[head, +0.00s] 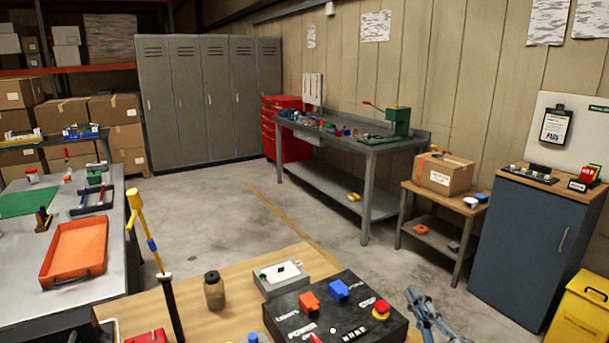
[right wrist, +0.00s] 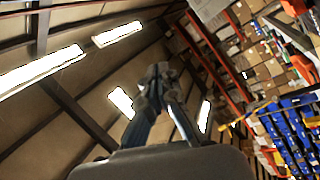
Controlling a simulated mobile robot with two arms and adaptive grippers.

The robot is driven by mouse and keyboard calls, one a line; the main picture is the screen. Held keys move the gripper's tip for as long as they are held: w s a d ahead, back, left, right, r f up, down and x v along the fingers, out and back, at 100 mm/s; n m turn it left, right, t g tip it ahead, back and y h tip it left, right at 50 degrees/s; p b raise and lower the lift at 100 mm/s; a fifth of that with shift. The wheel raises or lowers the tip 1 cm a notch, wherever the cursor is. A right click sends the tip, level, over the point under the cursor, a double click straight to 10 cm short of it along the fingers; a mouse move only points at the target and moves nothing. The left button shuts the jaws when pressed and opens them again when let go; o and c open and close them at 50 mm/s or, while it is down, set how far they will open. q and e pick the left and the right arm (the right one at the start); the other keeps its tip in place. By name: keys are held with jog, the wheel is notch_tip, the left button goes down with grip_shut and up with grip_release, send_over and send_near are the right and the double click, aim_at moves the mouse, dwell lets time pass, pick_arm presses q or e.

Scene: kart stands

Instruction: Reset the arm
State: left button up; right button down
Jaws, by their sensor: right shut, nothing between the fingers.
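My right gripper (head: 420,302) is at the lower right of the head view, raised beside the right side of the black control box. Its fingers are together and hold nothing. In the right wrist view the closed fingertips (right wrist: 158,75) point up toward the ceiling lights, with nothing between them. The black control box (head: 345,305) sits on the wooden table, with an orange switch cover, a blue switch cover and a red button on top. My left gripper does not show.
A small brown jar (head: 214,291) and a grey box (head: 281,278) with a white top stand on the wooden table (head: 185,318). An orange tray (head: 75,250) lies on the left bench. A blue cabinet (head: 530,248) and yellow bin (head: 583,310) stand right. The middle floor is clear.

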jog(key=s+d+f+m+g+h, duration=0.35)
jog(key=d+f+m+h, duration=0.3)
jog(key=f+m, duration=0.3)
jog(key=s+f+m+g+h, duration=0.2)
jog(key=s+f+m+g, duration=0.1)
jog(key=s+f+g, duration=0.8)
jog(key=s+a+f+g+y, duration=0.3)
jog(key=s+a+f, duration=0.3)
jog(key=s+f, duration=0.75)
jog(key=f, duration=2.2)
jog(key=s+d+f+g, duration=0.1)
jog(key=s+f, duration=0.6)
jog(key=s, duration=0.1)
jog(key=s+d+f+g, duration=0.1)
jog(key=s+d+f, duration=0.1)
jog(key=s+f, duration=0.6)
jog(key=shift+s+d, duration=0.25)
jog(key=shift+f, duration=0.1)
